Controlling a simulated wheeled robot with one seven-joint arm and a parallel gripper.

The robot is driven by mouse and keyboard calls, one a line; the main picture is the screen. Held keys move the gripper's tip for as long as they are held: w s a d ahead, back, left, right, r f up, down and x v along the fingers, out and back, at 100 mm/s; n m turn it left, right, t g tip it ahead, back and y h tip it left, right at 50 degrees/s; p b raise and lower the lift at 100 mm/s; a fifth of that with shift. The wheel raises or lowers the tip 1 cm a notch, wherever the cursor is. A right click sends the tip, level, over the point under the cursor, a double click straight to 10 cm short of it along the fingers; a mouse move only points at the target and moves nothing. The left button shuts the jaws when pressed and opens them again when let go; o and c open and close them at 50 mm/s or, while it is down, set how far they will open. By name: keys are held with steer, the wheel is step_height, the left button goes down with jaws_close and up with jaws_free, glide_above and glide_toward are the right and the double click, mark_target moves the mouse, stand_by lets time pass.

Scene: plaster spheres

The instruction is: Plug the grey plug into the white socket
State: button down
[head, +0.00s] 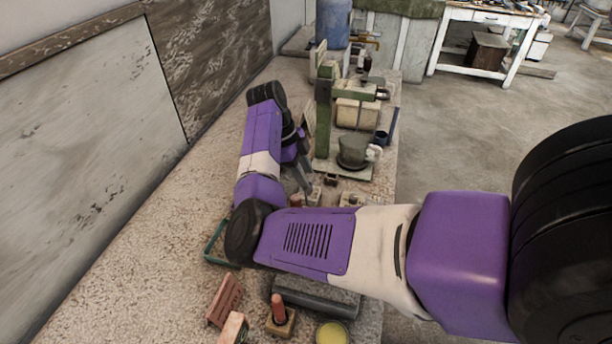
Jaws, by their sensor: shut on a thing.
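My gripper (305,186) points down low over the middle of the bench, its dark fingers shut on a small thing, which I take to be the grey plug. The plug is too small and too hidden by the fingers to make out its shape or tilt. A small pale block (351,199) lies to the right of the fingertips, partly hidden by my forearm; it may be the white socket, but I cannot tell. I cannot tell whether plug and socket touch.
The bench (165,235) is clear on the left, beside the wall. A green machine (352,150) stands just beyond my gripper. A green-rimmed tray (214,246), a red block (225,299), a wooden block with a red peg (279,316) and a yellow-filled tin (332,333) are nearer.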

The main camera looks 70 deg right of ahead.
steer(key=shift+f+b, duration=0.75)
steer(key=shift+f, duration=0.35)
steer(key=c, duration=0.9)
jaws_free()
steer(key=shift+r+p, duration=1.5)
steer(key=shift+r, duration=0.55)
